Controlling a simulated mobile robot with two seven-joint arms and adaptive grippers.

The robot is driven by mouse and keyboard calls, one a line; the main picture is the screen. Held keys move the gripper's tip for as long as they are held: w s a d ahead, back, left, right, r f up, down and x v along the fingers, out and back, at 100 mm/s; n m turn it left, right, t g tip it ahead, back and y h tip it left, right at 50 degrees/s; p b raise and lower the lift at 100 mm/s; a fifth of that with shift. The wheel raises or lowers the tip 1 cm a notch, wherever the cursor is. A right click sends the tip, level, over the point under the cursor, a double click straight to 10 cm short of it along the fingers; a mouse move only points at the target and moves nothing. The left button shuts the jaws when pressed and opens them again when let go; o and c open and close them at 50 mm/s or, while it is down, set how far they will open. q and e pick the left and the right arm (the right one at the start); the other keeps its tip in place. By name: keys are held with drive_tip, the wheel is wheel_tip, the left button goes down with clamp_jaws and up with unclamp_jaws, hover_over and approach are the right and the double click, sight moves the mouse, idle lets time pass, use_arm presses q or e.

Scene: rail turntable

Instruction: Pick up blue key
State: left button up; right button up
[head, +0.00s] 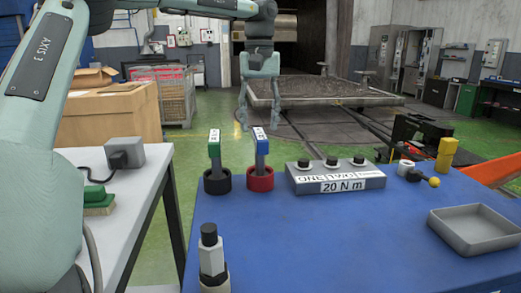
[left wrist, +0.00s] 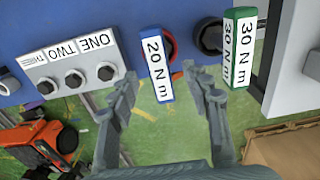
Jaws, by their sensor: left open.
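The blue key (head: 261,143) stands upright in a red-rimmed round holder (head: 260,180) on the blue table. In the left wrist view the blue key (left wrist: 158,68), labelled 20 N m, lies between the fingertips' directions, with no contact visible. My left gripper (head: 259,122) is open and empty, just beyond and above the key in the head view. Both its fingers show in the left wrist view (left wrist: 160,78). A green key (head: 214,145), labelled 30 N m in the left wrist view (left wrist: 238,48), stands in a black holder (head: 217,181) to the left. My right gripper is not in view.
A grey box (head: 337,181) with several black knobs stands right of the keys. A grey tray (head: 475,230) and a yellow block (head: 447,154) are farther right. A hex-socket post (head: 211,255) stands at the front. The middle of the table (head: 330,240) is clear.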

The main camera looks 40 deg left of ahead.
sight(260, 133)
use_arm(q)
wheel_tip(260, 133, down, 5)
drive_tip(key=shift+w+r, duration=0.1)
drive_tip(key=shift+r, duration=0.05)
drive_tip(key=shift+f, duration=0.9)
drive_tip(key=c, duration=0.5)
clamp_jaws()
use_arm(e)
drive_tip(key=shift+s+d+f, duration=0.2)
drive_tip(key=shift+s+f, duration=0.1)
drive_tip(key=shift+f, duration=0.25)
use_arm(q)
drive_tip(key=shift+w, duration=0.1)
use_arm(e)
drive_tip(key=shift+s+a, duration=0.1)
